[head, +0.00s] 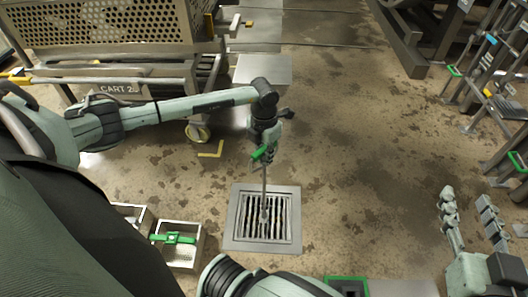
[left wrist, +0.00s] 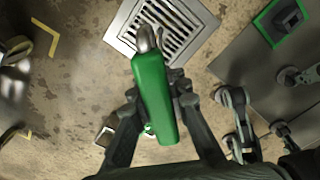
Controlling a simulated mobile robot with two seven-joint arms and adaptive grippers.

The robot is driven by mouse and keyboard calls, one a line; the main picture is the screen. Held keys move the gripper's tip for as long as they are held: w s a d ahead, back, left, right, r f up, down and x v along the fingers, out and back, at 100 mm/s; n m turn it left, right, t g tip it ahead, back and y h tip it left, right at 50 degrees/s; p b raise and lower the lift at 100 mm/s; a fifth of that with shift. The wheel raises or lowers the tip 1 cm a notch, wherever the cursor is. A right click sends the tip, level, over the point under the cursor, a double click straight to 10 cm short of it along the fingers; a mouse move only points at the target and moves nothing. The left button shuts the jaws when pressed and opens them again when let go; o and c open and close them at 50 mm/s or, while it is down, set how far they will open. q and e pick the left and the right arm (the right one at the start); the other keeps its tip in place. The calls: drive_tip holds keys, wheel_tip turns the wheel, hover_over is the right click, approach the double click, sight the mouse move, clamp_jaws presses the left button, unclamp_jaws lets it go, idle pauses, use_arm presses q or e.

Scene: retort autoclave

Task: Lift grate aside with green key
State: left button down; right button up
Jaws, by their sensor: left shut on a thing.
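The green key (head: 262,153) has a green handle and a thin metal rod that runs down to the grate (head: 281,219). My left gripper (head: 265,146) is shut on the green handle, which also shows close up in the left wrist view (left wrist: 154,98). The grate is slotted metal and appears to lie flat inside its square floor frame (head: 233,236). The rod's lower end is over the middle of the slots. I cannot tell whether it is hooked into them. My right gripper (head: 468,198) is open and empty at the lower right, away from the grate.
A perforated cart (head: 105,28) is at the upper left, and a rack (head: 490,75) is on the right. A green-framed item (head: 347,281) is at the bottom. Floor right of the grate is clear.

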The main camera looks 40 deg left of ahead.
sight(264, 147)
idle(0.3)
use_arm(q)
drive_tip(key=shift+f+m+b, duration=0.1)
drive_tip(key=shift+m+b, duration=0.4)
drive_tip(key=shift+m, duration=1.5)
drive_tip(key=shift+r, duration=0.25)
drive_tip(key=shift+w+r+p, duration=0.1)
drive_tip(key=shift+r+p, duration=2.25)
drive_tip(key=shift+r, duration=0.9)
